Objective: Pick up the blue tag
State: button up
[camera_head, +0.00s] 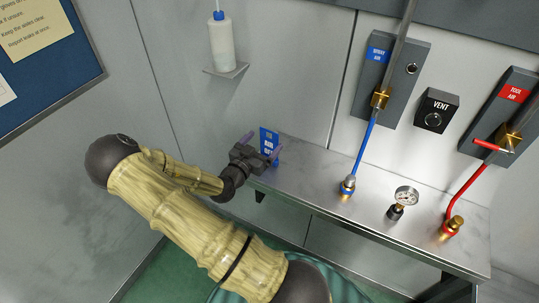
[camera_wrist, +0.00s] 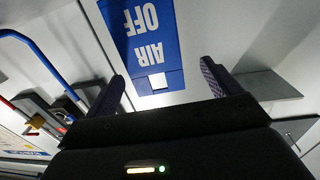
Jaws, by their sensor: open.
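The blue tag (camera_head: 268,140) stands upright at the left end of the metal shelf in the head view, partly hidden by my gripper. In the wrist view the blue tag (camera_wrist: 152,45) shows white letters reading "AIR OFF" upside down, with a small pale square near its lower edge. My gripper (camera_head: 270,153) is open, right at the tag. In the wrist view its two dark fingers (camera_wrist: 165,80) stand apart, with the tag between or just beyond them. I cannot tell whether either finger touches it.
The metal shelf (camera_head: 325,180) carries a blue hose fitting (camera_head: 348,186), a gauge (camera_head: 405,196) and a red hose fitting (camera_head: 452,225) to the right. Wall panels with valves and a vent box (camera_head: 436,111) are above. A white bottle (camera_head: 221,42) sits on a small wall bracket (camera_head: 226,70).

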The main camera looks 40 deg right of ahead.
aim_at(269, 139)
jog(key=p+x, duration=0.3)
jog(key=x, duration=0.1)
jog(key=shift+s+d+r, duration=0.1)
jog(key=shift+s+d, duration=0.1)
jog(key=shift+s, duration=0.1)
jog(key=shift+w+d, duration=0.15)
jog(key=shift+d, duration=0.2)
jog(key=c, duration=1.4)
jog(key=shift+o, duration=0.2)
notch_tip(269, 139, up, 10)
jog(key=b, duration=0.3)
